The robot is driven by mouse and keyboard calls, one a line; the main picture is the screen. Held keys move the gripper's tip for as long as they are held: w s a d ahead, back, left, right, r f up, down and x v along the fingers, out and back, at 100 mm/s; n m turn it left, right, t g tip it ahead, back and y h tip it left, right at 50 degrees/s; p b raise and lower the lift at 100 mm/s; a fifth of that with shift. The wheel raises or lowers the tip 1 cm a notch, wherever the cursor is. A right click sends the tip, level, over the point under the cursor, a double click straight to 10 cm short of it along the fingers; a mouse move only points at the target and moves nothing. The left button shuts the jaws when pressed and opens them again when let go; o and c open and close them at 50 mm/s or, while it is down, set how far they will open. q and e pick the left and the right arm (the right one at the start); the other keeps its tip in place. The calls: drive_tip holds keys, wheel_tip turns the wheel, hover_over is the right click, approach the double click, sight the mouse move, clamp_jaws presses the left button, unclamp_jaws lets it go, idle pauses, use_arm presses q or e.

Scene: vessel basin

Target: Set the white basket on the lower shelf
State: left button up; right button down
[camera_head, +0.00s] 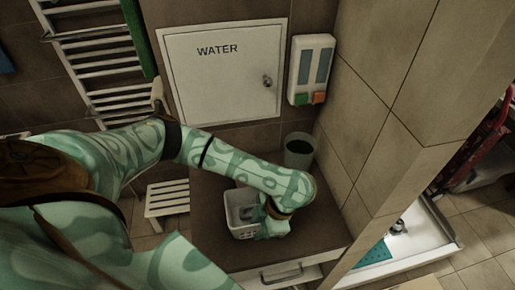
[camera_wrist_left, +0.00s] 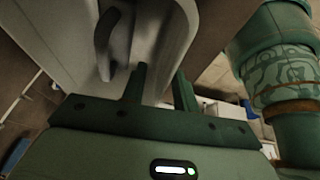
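The white basket (camera_head: 243,229) stands upright on the brown cabinet top (camera_head: 215,258). My left arm reaches over it from the left. My left gripper (camera_head: 265,220) is down at the basket's right side, and the wrist partly hides it. In the left wrist view, my left gripper (camera_wrist_left: 160,82) has its two fingers apart, with a pale surface, likely the basket's wall (camera_wrist_left: 165,45), between and beyond them. Contact is not clear. A lower shelf cannot be made out. My right gripper is not in view.
A dark bin or cup (camera_head: 299,150) stands behind the basket near the tiled wall. A soap dispenser (camera_head: 311,70) and a WATER panel (camera_head: 224,75) are on the wall. A slatted white stool (camera_head: 167,200) is left of the cabinet. A drawer handle (camera_head: 281,273) is at the front.

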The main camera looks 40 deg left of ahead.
use_arm(q)
drive_tip(key=shift+x, duration=0.9)
drive_tip(key=shift+f, duration=0.25)
drive_tip(key=shift+c, duration=0.3)
clamp_jaws()
